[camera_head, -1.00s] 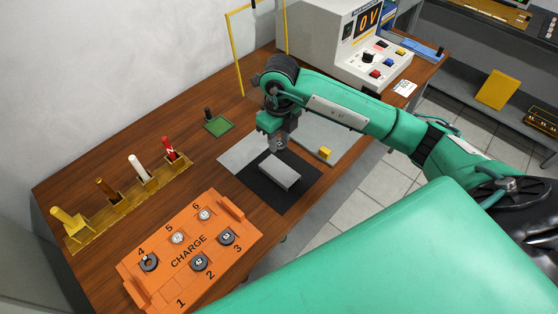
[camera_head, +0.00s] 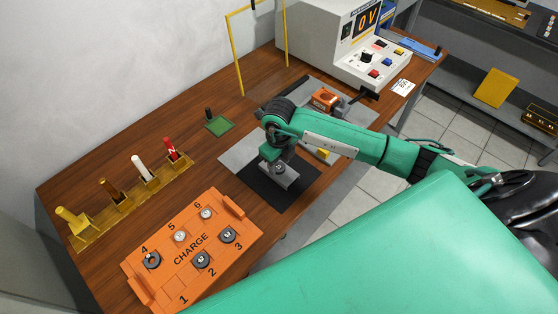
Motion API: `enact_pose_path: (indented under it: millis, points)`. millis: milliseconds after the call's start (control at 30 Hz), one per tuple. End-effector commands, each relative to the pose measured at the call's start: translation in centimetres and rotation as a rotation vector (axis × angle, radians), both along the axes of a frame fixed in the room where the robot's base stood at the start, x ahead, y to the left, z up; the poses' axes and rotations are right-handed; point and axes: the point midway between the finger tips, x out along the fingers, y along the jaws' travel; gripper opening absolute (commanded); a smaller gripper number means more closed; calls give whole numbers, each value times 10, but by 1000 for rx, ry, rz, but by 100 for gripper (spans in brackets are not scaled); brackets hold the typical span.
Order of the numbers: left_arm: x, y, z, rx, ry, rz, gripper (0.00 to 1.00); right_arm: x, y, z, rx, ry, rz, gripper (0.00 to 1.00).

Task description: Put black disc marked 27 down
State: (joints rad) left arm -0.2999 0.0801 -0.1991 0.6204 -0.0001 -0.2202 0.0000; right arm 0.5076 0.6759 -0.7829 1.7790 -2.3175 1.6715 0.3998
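A dark round disc (camera_head: 281,167), its marking too small to read, shows at the tip of my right gripper (camera_head: 275,160). The gripper appears shut on it. The disc is at the grey block (camera_head: 287,181), over its upper end; I cannot tell if they touch. The block lies on a black mat (camera_head: 262,190). My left gripper is not in view.
An orange CHARGE tray (camera_head: 218,249) holds several discs; its place 1 is empty. A rack (camera_head: 128,199) with coloured handles stands at left. A yellow frame (camera_head: 237,65) stands behind.

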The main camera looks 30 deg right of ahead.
Motion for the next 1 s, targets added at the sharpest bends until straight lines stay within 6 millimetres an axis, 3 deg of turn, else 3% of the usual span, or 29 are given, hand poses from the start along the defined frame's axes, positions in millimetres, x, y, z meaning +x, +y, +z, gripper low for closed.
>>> enact_pose_path:
  millis: [467, 800, 1000]
  points:
    - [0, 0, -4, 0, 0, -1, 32, 1, -1, 9, 0, -2, -1, 56]
    - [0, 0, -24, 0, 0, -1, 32, 1, -1, 78, -1, -6, 0, 56]
    - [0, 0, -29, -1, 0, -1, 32, 1, 0, 109, 0, -2, 0, 56]
